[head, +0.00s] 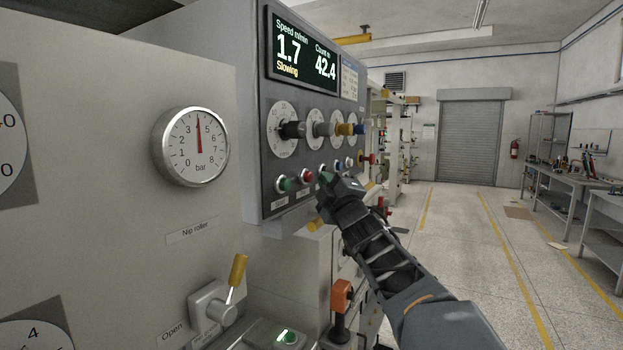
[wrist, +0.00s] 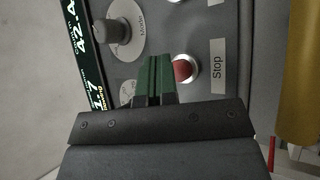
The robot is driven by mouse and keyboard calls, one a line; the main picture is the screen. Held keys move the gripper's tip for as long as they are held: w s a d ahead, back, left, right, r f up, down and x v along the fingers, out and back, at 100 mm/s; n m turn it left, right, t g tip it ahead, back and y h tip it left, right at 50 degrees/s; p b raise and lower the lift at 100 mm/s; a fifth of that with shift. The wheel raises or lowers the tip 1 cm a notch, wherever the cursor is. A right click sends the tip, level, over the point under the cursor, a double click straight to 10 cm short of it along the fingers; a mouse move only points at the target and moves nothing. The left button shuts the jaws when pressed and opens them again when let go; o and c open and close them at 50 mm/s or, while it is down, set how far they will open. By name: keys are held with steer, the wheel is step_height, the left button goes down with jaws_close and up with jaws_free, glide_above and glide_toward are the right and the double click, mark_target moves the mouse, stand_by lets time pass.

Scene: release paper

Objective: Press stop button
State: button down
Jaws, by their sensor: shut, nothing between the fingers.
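The red stop button (head: 307,176) sits in a row of buttons low on the dark control panel. In the wrist view the red button (wrist: 183,70) has a silver collar, and a label (wrist: 217,66) reading "Stop" is beside it. My gripper (head: 325,181) is shut and empty in front of the panel, just right of the red button in the head view. In the wrist view my green fingertips (wrist: 154,68) appear right beside the button, on its left. I cannot tell whether they touch it. The display (head: 302,55) reads "1.7", "42.4" and "Slowing".
A green button (head: 285,184) is left of the red one. Dials with knobs (head: 291,130) sit above the row. A yellow-handled lever (head: 237,275) and an orange-topped lever (head: 341,294) stand below. A pressure gauge (head: 190,146) is at left. Open floor (head: 470,250) lies at right.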

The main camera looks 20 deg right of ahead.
steer(key=shift+d, duration=0.1)
steer(key=s+d, duration=0.3)
steer(key=shift+s+d, duration=0.1)
steer(key=shift+s, duration=0.25)
stand_by(0.9)
